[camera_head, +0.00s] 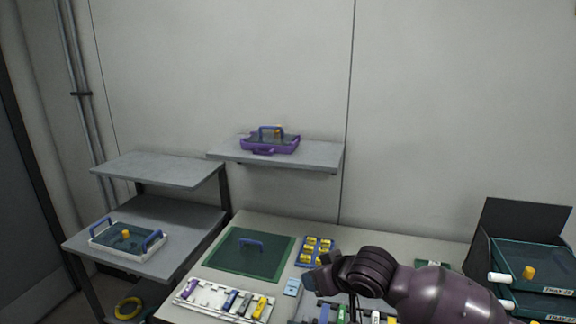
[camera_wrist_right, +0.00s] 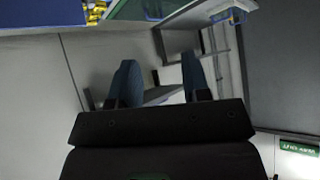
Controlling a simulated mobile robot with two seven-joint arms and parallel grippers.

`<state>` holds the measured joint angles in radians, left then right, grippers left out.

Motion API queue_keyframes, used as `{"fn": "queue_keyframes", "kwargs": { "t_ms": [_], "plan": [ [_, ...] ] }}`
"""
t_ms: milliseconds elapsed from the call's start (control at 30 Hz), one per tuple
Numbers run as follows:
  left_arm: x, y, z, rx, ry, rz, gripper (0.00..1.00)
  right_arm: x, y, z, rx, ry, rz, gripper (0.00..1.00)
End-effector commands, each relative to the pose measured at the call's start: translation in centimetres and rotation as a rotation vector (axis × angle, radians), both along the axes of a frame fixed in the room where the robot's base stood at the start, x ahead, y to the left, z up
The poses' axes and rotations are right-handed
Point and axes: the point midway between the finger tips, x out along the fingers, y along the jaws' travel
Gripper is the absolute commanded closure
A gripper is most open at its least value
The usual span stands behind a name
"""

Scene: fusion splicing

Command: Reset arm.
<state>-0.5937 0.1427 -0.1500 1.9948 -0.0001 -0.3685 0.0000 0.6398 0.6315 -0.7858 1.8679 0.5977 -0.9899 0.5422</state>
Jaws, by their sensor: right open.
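My right arm comes in from the lower right in the head view and bends over the workbench (camera_head: 215,222). Its gripper end (camera_head: 312,281) is above the bench's front part, and its fingertips are hard to make out there. In the right wrist view my right gripper (camera_wrist_right: 160,82) shows two blue fingers spread apart with nothing between them. It is clear of the bench items. My left gripper is not in view.
A green mat (camera_head: 225,262), a white holder strip (camera_head: 205,302) and a yellow-block tray (camera_head: 318,246) lie on the bench. A purple tray (camera_head: 284,148) sits on the wall shelf (camera_head: 225,154). A white tray (camera_head: 98,243) stands left; dark stacked trays (camera_head: 513,252) stand right.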

Motion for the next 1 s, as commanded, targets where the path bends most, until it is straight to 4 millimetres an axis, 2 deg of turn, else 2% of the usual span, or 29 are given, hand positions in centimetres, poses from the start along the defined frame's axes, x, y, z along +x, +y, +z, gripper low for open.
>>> {"fn": "queue_keyframes", "kwargs": {
  "t_ms": [67,200,267,467,633,767,867,1000],
  "plan": [
    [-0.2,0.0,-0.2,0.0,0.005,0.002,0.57,-0.1,0.5,0.3,0.039,-0.119,0.042,0.57],
    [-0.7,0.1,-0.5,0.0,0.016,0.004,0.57,-0.3,-0.1,0.8,0.075,-0.32,0.066,0.57],
    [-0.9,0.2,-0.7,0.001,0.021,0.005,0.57,-0.6,-0.8,0.6,0.082,-0.392,0.057,0.57],
    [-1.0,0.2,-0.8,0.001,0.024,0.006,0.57,-2.5,-4.5,-1.2,0.063,-0.561,-0.026,0.57],
    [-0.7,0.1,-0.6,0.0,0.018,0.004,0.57,-5.1,-8.6,-4.2,0.019,-0.615,-0.133,0.57],
    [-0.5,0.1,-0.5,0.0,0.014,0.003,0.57,-7.9,-11.9,-7.1,-0.016,-0.604,-0.228,0.57],
    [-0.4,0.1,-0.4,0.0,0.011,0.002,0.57,-10.6,-14.5,-9.8,-0.04,-0.56,-0.307,0.57],
    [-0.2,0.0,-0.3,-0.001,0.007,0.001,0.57,-15.4,-17.8,-14.0,-0.076,-0.458,-0.413,0.57]
  ]
}}
